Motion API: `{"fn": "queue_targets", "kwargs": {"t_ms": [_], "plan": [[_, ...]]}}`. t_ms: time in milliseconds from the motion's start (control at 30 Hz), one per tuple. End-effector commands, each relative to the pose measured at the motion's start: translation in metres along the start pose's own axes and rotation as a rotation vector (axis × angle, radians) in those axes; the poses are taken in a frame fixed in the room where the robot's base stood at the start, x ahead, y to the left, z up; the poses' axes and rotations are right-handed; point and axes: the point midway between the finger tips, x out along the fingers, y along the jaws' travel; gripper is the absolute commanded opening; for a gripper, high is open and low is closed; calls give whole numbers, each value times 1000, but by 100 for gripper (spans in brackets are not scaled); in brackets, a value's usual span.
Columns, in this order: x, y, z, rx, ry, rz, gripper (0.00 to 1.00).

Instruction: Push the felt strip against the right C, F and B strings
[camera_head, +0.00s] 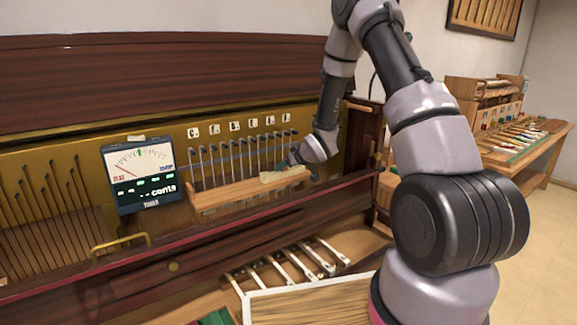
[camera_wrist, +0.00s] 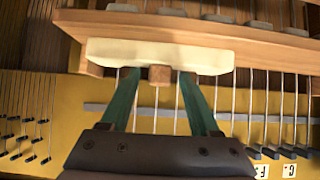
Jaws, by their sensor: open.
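The cream felt strip (camera_wrist: 160,55) lies across several strings (camera_wrist: 232,100) along the wooden rail (camera_wrist: 250,38) in the wrist view. In the head view the felt strip (camera_head: 284,175) shows at the rail's right end, partly hidden by my gripper (camera_head: 291,161). My gripper (camera_wrist: 159,74) is open, its two green fingers reaching to the strip's near edge. A small brown block (camera_wrist: 160,76) sits between the fingertips, with gaps beside it. Whether the felt presses on the strings cannot be told. Letter cards (camera_head: 240,126) stand above the strings; most letters are hard to read.
A tuner (camera_head: 143,175) with a dial stands left of the strings. The piano's front ledge (camera_head: 230,227) runs below the rail. Other bare strings (camera_head: 40,220) are at the far left. A bench (camera_head: 515,145) with tools stands at the right.

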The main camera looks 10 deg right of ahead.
Motion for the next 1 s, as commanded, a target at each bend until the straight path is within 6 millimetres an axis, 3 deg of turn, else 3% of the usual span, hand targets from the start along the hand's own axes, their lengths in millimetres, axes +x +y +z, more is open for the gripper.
{"fn": "queue_targets", "kwargs": {"t_ms": [200, 367, 1000], "plan": [[0, 0, 0, 0, 0, 0, 62], [0, 0, 0, 0, 0, 0, 1], [-14, 0, -21, 0, 2, 1, 0]]}}
